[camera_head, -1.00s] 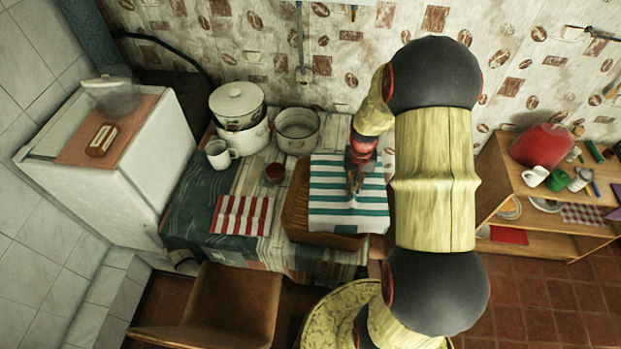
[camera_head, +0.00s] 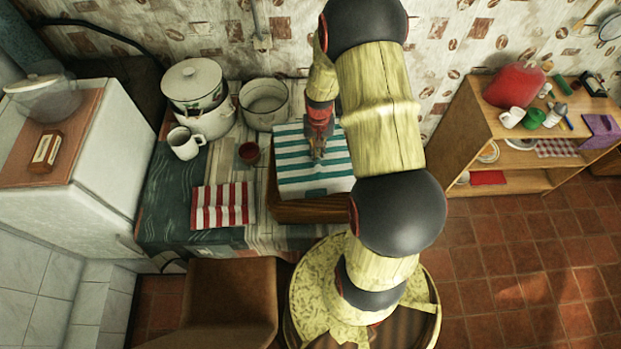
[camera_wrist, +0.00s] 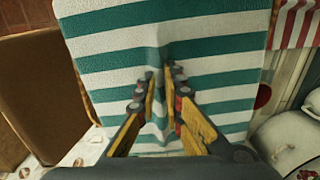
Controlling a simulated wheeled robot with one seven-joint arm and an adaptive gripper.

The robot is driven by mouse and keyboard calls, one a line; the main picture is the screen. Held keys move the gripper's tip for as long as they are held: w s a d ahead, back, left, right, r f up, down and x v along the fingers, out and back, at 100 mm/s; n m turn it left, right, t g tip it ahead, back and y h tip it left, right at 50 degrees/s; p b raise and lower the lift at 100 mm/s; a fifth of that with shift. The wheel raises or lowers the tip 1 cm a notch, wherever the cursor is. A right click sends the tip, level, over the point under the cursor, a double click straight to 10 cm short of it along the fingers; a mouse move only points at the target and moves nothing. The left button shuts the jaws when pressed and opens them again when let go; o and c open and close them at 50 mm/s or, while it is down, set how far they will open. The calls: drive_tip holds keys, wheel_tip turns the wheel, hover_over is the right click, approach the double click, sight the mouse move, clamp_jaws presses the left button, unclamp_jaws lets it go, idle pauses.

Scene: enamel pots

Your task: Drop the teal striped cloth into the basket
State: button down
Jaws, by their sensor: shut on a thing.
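The teal and white striped cloth (camera_head: 300,178) lies spread across the top of the brown basket (camera_head: 305,211) on the table. It covers most of the basket, whose front side and left edge show below it. My gripper (camera_head: 318,156) is over the middle of the cloth. In the wrist view the cloth (camera_wrist: 100,54) fills the middle, and my gripper (camera_wrist: 160,76) is shut on a raised fold of it between the fingers. The inside of the basket is hidden.
A red striped cloth (camera_head: 222,206) and a small red cup (camera_head: 249,152) are left of the basket. A white mug (camera_head: 185,143), a lidded pot (camera_head: 194,85) and an open pot (camera_head: 264,103) stand behind. A brown chair (camera_head: 225,300) is in front; a shelf (camera_head: 520,130) is at right.

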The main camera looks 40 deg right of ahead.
drive_tip(key=shift+f+b, duration=0.5)
drive_tip(key=shift+f, duration=0.75)
drive_tip(key=c, duration=1.8)
unclamp_jaws()
wheel_tip(320, 180, up, 12)
drive_tip(key=shift+r, duration=0.1)
